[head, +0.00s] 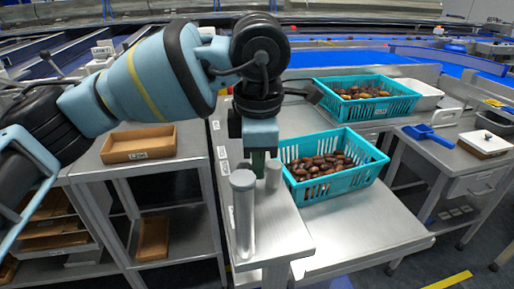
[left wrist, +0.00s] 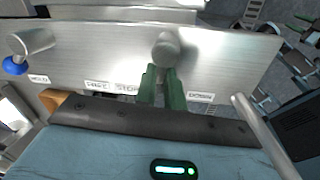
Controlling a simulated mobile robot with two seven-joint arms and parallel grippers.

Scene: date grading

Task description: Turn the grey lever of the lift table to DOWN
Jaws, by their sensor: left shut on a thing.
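My left gripper (head: 258,165) comes down over the bench top beside the lift table, its green fingers pointing down. In the left wrist view its fingertips (left wrist: 161,72) are shut on the grey lever (left wrist: 167,50), whose rounded end shows just beyond them. The fingers hide part of the lever. In the head view I cannot clearly tell the lever from the grey posts.
A second lever with a blue knob (left wrist: 15,66) sits by the HOLD label (left wrist: 39,78). A thick grey post (head: 243,215) stands close to my gripper. Teal crates of dates (head: 345,181) (head: 394,104) are to the right. A wooden tray (head: 139,144) is left.

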